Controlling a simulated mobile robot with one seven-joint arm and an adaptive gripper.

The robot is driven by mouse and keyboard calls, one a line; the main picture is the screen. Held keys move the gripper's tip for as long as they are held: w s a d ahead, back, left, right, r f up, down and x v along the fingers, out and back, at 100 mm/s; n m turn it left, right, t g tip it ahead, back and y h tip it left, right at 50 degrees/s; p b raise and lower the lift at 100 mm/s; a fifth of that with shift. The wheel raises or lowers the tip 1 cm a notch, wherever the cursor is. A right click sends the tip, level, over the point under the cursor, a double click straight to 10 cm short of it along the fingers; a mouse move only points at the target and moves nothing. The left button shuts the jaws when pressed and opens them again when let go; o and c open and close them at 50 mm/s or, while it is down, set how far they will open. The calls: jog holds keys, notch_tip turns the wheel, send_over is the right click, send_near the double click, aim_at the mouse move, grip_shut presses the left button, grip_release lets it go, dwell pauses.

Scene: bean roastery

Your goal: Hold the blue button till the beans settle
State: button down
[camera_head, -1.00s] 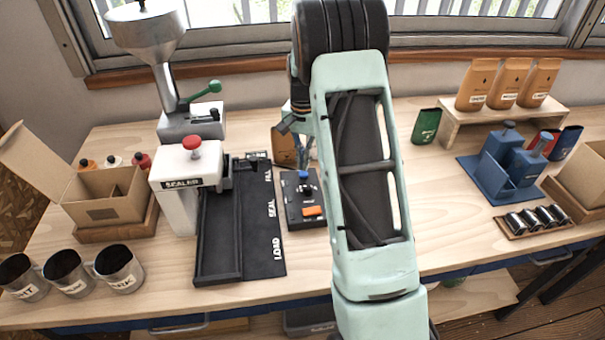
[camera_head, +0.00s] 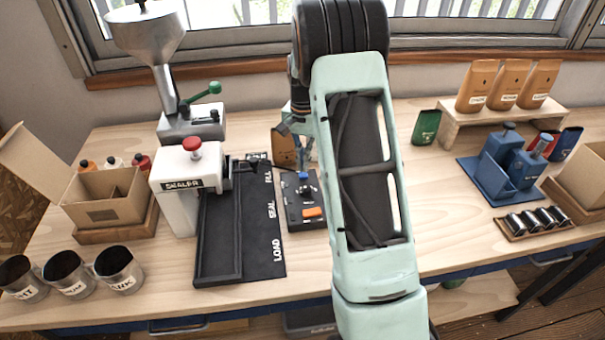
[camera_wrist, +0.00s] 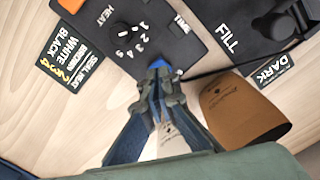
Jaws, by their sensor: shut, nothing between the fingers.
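The blue button (camera_head: 303,176) sits at the far end of a small dark control box (camera_head: 294,213), which also has an orange switch (camera_head: 313,212). In the wrist view the blue button (camera_wrist: 157,63) shows just past the fingertips of my shut, empty gripper (camera_wrist: 158,72). The fingertips cover part of it; I cannot tell whether they press it. In the head view my arm hides most of the gripper. A brown bag (camera_wrist: 238,108) is right of the fingers; it also shows behind the box in the head view (camera_head: 284,146). I see no loose beans.
A white sealer (camera_head: 178,200) with a red knob and a black track (camera_head: 262,245) stand left of the box. A metal hopper (camera_head: 148,40) is behind. Metal cups (camera_head: 66,272) stand front left. Blue fixtures (camera_head: 500,160) and bags on a shelf are right.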

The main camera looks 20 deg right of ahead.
aim_at(304, 174)
jog(key=shift+s+d, duration=0.1)
jog(key=shift+d, duration=0.05)
jog(key=shift+f, duration=0.1)
dwell(0.4)
jog(key=shift+f+b, duration=0.9)
jog(key=shift+f, duration=0.35)
jog(key=shift+r, duration=0.1)
dwell(1.8)
jog(key=shift+r+p, duration=2.1)
jog(key=shift+r, duration=0.9)
